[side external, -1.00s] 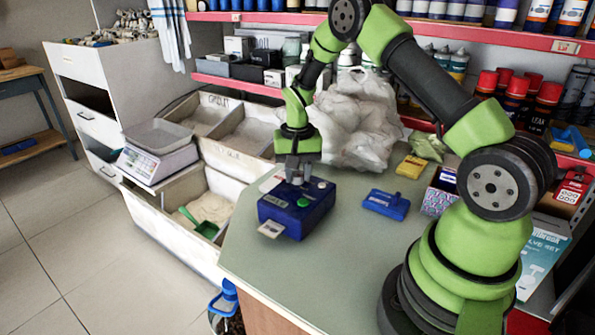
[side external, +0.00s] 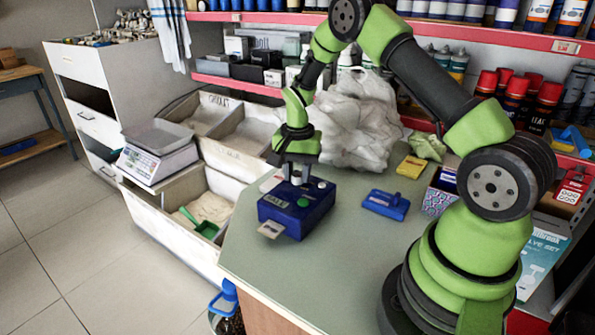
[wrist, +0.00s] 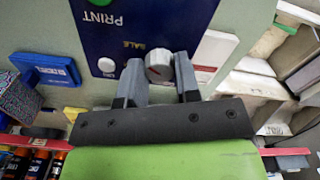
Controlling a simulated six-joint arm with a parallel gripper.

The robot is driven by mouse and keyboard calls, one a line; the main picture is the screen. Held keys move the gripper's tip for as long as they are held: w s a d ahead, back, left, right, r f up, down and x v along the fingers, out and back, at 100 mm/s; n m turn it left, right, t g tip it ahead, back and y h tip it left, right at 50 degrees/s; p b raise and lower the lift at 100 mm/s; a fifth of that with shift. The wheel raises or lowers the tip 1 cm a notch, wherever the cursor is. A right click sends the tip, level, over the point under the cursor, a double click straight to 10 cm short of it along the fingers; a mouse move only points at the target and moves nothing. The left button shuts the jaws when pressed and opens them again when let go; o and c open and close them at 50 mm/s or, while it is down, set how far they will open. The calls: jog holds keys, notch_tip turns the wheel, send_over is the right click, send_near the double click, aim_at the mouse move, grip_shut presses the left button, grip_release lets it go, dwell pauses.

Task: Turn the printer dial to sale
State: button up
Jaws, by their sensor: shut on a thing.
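The blue printer (side external: 290,218) sits on the counter in the side view, with a paper label sticking out of its front. In the wrist view, its top panel (wrist: 120,30) shows upside down, with the words PRINT and SALE. The round pale grey dial (wrist: 158,63) has a small reddish mark. The yellow SALE word (wrist: 133,44) lies above and left of the dial there. My gripper (wrist: 160,72) points down at the printer, its two fingers on either side of the dial and shut on it. It also shows in the side view (side external: 296,181); the fingers partly hide the dial there.
A blue box-like item (side external: 386,204) and a yellow packet (side external: 411,167) lie right of the printer. White plastic bags (side external: 358,120) stand behind. Open bins with a green scoop (side external: 203,226) are left of the counter (side external: 262,278). The counter's front is clear.

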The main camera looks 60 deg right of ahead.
aim_at(298, 174)
jog(key=o, duration=0.9)
notch_tip(298, 174, up, 9)
jog(key=shift+r, duration=0.45)
